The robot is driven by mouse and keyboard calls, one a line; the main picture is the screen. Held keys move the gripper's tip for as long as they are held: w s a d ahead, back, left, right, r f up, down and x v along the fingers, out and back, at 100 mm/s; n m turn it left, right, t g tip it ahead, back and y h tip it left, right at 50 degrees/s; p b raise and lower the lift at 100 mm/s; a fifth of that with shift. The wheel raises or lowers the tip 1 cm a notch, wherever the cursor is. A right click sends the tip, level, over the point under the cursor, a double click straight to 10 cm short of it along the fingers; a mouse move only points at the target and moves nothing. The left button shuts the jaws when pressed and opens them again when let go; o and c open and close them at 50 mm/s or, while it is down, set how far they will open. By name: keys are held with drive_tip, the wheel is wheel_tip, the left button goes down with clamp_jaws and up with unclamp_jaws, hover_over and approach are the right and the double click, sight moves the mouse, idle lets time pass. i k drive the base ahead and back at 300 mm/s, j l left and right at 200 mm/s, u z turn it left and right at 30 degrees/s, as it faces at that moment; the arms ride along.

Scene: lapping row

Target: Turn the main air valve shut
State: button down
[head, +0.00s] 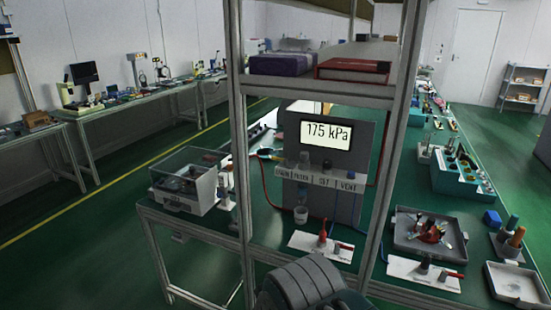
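A grey panel box (358,190) stands on the bench behind the metal frame, its display (326,135) reading 175 kPa. Below the display runs a row of small labels (315,178), too small to read surely; the leftmost looks like MAIN, the rightmost VENT. Small knobs or fittings sit above the labels. My gripper's fingers do not show; only a dark rounded part of my arm rises at the bottom centre.
Frame posts (243,190) and (395,150) stand either side of the panel, with a shelf (315,88) above bearing a purple box (283,64) and a red box (353,69). A clear-lidded machine (188,180) is left; a grey tray (405,228) is right. Green floor is open at left.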

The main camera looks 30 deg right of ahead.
sight(285, 161)
drive_tip(key=i+j+z, duration=0.4)
drive_tip(key=i+j, duration=0.25)
drive_tip(key=i+j+z, duration=0.15)
drive_tip(key=i+j, duration=0.25)
drive_tip(key=i+j+z, duration=0.2)
drive_tip(key=i+j, duration=0.15)
drive_tip(key=i+j+z, duration=0.2)
drive_tip(key=j, duration=0.35)
drive_tip(key=i+j+z, duration=0.2)
drive_tip(key=j, duration=0.3)
drive_tip(key=i, duration=0.1)
